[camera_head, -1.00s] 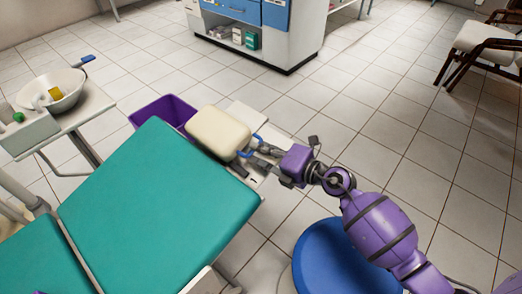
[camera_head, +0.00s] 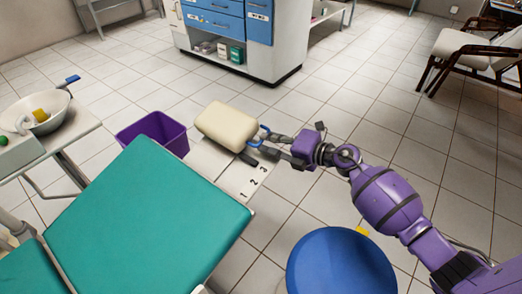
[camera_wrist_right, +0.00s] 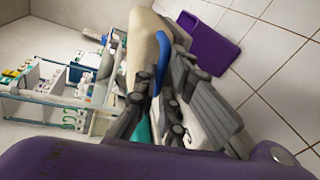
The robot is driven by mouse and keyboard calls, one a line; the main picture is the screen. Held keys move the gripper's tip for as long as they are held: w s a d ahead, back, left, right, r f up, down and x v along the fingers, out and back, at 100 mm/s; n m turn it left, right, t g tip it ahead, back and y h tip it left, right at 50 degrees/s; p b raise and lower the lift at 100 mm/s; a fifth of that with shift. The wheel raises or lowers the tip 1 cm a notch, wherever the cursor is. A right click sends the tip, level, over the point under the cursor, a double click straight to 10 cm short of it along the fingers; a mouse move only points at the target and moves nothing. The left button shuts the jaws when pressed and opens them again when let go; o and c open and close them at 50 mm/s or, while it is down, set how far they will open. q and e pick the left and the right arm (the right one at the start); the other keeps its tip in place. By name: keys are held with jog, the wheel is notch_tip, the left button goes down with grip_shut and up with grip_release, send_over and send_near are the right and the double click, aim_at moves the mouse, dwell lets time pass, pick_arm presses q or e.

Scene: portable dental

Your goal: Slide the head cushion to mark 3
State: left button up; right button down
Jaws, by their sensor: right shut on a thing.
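The cream head cushion (camera_head: 227,125) sits beyond the top end of the teal chair backrest (camera_head: 145,215), with a gap between them. A pale plate (camera_head: 232,178) with the marks 1, 2 and 3 runs from the backrest toward the cushion, and 3 is the mark nearest the cushion. My right gripper (camera_head: 265,144) is shut on the cushion's blue handle (camera_head: 265,133), on the cushion's right side. The right wrist view shows the blue handle (camera_wrist_right: 162,60) between the fingers, beside the cushion (camera_wrist_right: 143,45). My left gripper is not in view.
A purple bin (camera_head: 153,132) stands left of the cushion. A blue round stool (camera_head: 340,265) stands below my right arm. A side table with a bowl (camera_head: 45,110) is at the left, and a blue-drawer cabinet (camera_head: 240,45) is behind. Open tiled floor lies to the right.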

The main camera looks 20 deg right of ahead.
jog(key=shift+w+d+r, duration=0.2)
jog(key=shift+d, duration=0.05)
jog(key=c, duration=2.2)
grip_release()
jog(key=o, duration=0.3)
jog(key=shift+d, duration=0.1)
jog(key=shift+o, duration=0.3)
jog(key=shift+f, duration=0.1)
jog(key=shift+s, duration=0.15)
jog(key=v, duration=1.1)
jog(key=shift+s, duration=0.35)
jog(key=shift+d, duration=0.15)
